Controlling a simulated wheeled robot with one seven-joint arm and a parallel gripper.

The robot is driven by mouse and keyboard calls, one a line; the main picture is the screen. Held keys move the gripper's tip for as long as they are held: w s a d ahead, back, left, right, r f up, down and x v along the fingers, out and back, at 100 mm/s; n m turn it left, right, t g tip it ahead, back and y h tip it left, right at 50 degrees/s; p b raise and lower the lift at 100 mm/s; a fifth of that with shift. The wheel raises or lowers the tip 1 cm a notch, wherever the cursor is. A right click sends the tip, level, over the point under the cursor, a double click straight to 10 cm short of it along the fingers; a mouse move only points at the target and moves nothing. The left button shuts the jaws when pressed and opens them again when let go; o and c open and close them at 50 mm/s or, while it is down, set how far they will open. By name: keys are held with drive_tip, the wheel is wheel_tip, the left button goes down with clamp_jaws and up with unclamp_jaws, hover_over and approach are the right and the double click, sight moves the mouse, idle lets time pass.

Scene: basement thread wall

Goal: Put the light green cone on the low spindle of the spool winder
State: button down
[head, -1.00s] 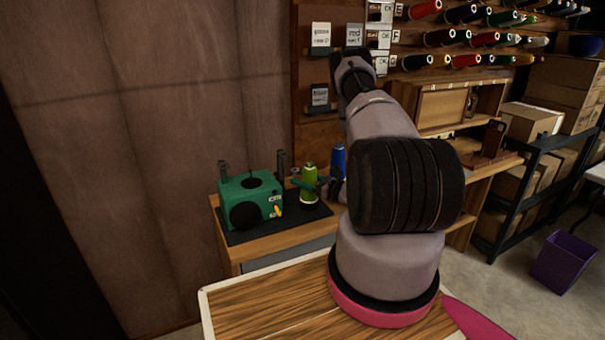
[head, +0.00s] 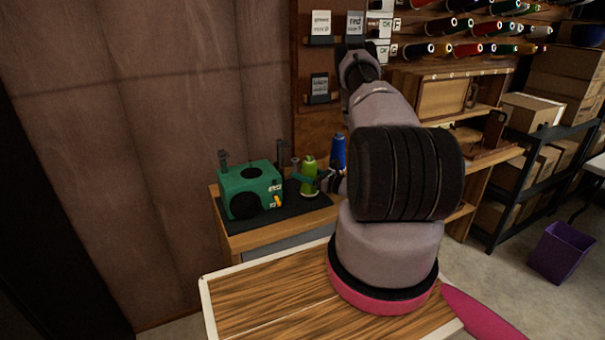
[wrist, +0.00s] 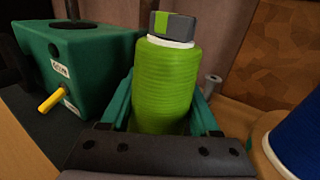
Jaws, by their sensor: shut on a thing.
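The light green cone (head: 309,174) is upright at the right part of the spool winder (head: 250,187), a green box on a dark base. My gripper (wrist: 163,108) is shut on the cone in the wrist view, with a teal finger on each side of its lower body. The cone (wrist: 165,85) has a white collar and a grey-and-green tip. Its bottom is hidden by the gripper in the wrist view, so I cannot tell whether it is around a spindle. A short grey post (wrist: 212,86) stands just behind and right of the cone.
A blue cone (head: 338,151) stands right of the green cone, close to my gripper; it also shows in the wrist view (wrist: 298,140). A yellow handle (wrist: 52,101) sticks out of the winder's front. Thread racks and shelves (head: 440,95) fill the back right.

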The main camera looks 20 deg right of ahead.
drive_tip(key=shift+f, duration=0.2)
drive_tip(key=shift+f, duration=0.1)
drive_tip(key=shift+c, duration=0.2)
unclamp_jaws()
